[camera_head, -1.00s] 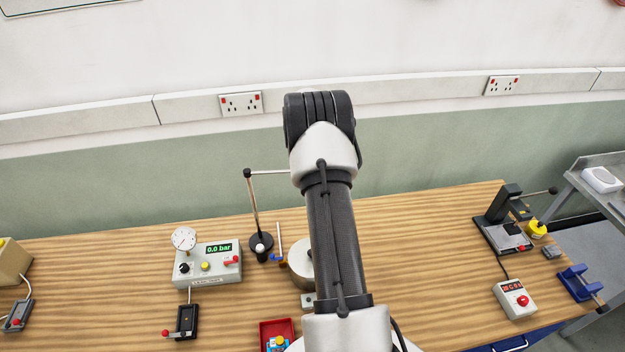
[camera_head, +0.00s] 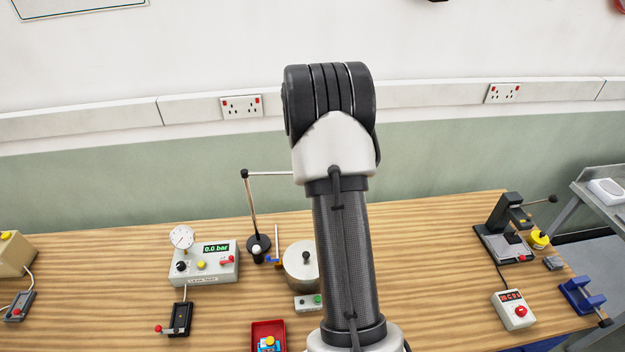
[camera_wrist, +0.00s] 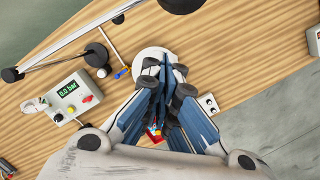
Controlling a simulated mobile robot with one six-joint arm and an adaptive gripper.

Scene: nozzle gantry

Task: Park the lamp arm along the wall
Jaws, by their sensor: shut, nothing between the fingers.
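The lamp arm (camera_head: 278,173) is a thin pale bar running right from a dark joint on top of a slanted metal post (camera_head: 252,207). The post stands on a round black base (camera_head: 258,246) at the back of the bench. The bar's right end is hidden behind my arm in the head view. In the wrist view the lamp arm (camera_wrist: 70,38) crosses the upper left, with its base (camera_wrist: 96,54) below it. My gripper (camera_wrist: 168,78) is shut and empty, apart from the lamp arm and to its right. It is hidden in the head view.
A round metal pot (camera_head: 300,264), a gauge box (camera_head: 205,265) and a red tray (camera_head: 268,338) stand near the lamp. The wall (camera_head: 120,190) is behind the bench (camera_head: 420,250). A press (camera_head: 503,235) stands at the right. The bench between pot and press is mostly clear.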

